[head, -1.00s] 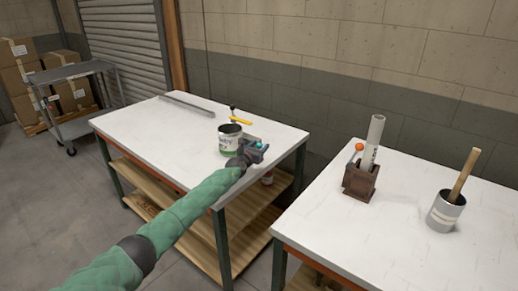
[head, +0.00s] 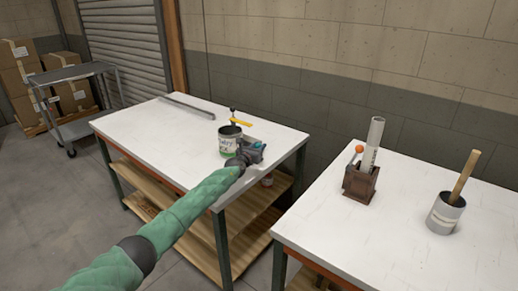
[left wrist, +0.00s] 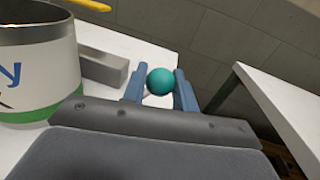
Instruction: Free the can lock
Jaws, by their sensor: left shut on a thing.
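A white and green labelled can (head: 228,143) stands on the left table; it also shows at the left of the left wrist view (left wrist: 35,75). A teal ball knob (left wrist: 160,81) sits beside a grey block (left wrist: 104,70) to the right of the can. My left gripper (left wrist: 160,88) has its two blue fingers on either side of the knob and is shut on it. In the head view the gripper (head: 256,151) is just right of the can near the table edge. The knob's stem is mostly hidden. My right gripper is not seen.
A yellow-handled tool (head: 240,122) lies behind the can, and a grey bar (head: 187,106) lies along the back. The right table (head: 400,230) holds a brown holder with a tube and orange ball (head: 360,183), and a tin with a wooden handle (head: 445,212).

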